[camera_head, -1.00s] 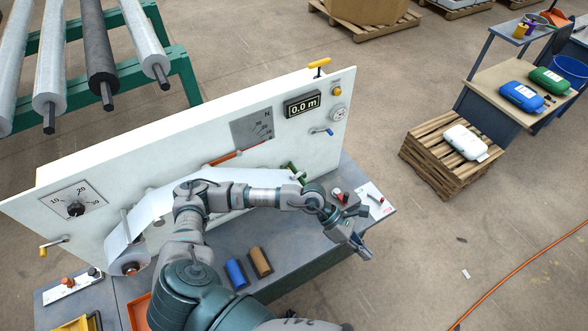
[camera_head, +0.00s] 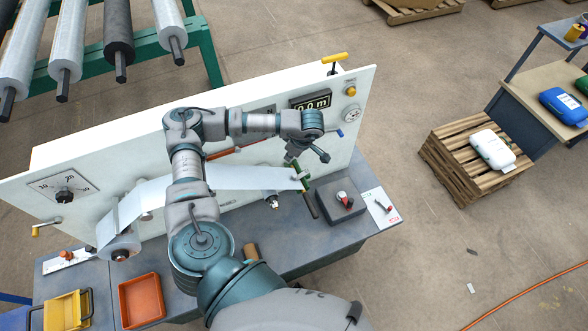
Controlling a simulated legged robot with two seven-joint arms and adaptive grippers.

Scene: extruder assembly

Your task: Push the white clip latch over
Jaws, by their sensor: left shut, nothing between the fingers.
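I cannot clearly pick out the white clip latch; it is too small to tell or hidden by my arm. My left arm reaches up across the white panel (camera_head: 90,160) and bends right. My left gripper (camera_head: 308,156) is shut and empty, pointing down in front of the panel's right part. Just below it is a green rod-like part (camera_head: 304,184) at the right end of the pale film strip (camera_head: 250,178). I cannot tell whether the gripper touches it. A small pale fitting (camera_head: 272,203) sits below the strip. My right gripper is not in view.
A grey box with a red-and-black knob (camera_head: 344,199) and a white card (camera_head: 381,207) lie on the bench's right end. A yellow T-handle (camera_head: 335,60) stands above the panel. An orange tray (camera_head: 141,300) is at the lower left.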

